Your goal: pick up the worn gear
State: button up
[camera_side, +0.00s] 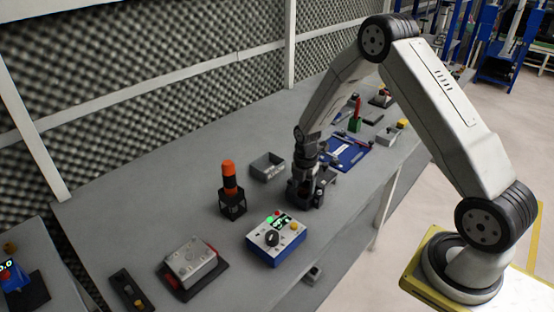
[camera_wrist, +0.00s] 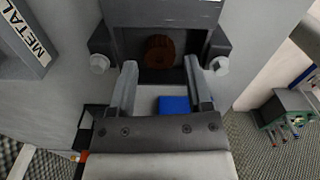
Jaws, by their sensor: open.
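The worn gear (camera_wrist: 158,52) shows in the wrist view as a rusty brown, round piece in a dark recess. A dark holder (camera_wrist: 104,42) with pale bolt heads on both sides surrounds it. My gripper (camera_wrist: 160,66) is open, with its two grey fingers on the left and right just in front of the gear; nothing is between them that I can see as gripped. In the side view my gripper (camera_side: 305,188) is low over the bench, at a dark fixture, and the gear cannot be made out there.
A grey open bin (camera_side: 268,166) stands left of my gripper; a bin labelled METAL (camera_wrist: 28,38) shows at the wrist view's upper left. An orange-topped post (camera_side: 230,180) and a blue-and-white control box (camera_side: 275,238) stand nearby. A foam wall (camera_side: 140,105) runs behind the bench.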

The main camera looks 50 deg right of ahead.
jog(key=shift+f, duration=1)
grip_shut()
